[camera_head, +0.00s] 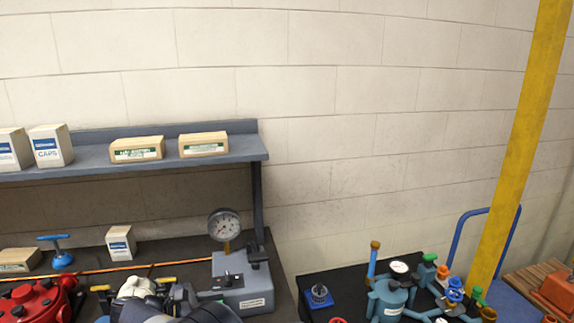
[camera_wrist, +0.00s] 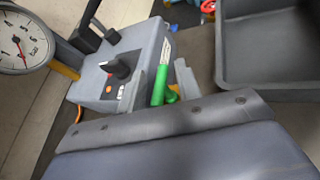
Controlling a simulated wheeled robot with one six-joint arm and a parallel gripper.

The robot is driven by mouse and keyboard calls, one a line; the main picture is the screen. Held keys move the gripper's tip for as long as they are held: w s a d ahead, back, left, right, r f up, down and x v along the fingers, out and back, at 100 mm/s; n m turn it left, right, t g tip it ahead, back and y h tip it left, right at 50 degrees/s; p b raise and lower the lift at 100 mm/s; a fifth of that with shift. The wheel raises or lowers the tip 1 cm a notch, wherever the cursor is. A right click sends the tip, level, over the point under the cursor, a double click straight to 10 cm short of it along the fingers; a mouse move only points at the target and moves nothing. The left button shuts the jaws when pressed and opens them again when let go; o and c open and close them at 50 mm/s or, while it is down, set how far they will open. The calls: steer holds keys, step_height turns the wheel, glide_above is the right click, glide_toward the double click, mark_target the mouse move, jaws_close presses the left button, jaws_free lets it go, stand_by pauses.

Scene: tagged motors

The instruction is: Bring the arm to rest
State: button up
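My gripper (camera_wrist: 162,80) shows in the wrist view with its two grey fingers apart. A green handle-like piece (camera_wrist: 158,85) shows in the gap between them. It looks to lie beyond the fingertips, and I see no clear grip on it. The gripper is close to the grey gauge box (camera_wrist: 120,70), which stands on the bench with a black knob and an orange button. In the head view, dark parts of my arm (camera_head: 180,309) show at the bottom edge, left of the gauge box (camera_head: 243,287). The fingers are not clear there.
A round dial gauge (camera_head: 224,224) stands at the box. A grey bin (camera_wrist: 265,45) is at the right in the wrist view. A shelf (camera_head: 100,157) with cartons hangs above the bench. A red motor (camera_head: 37,300) sits left; blue valve parts (camera_head: 388,298) sit right.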

steer(key=shift+n+t+y, duration=1.8)
steer(key=shift+n+y, duration=0.2)
steer(key=shift+n, duration=0.3)
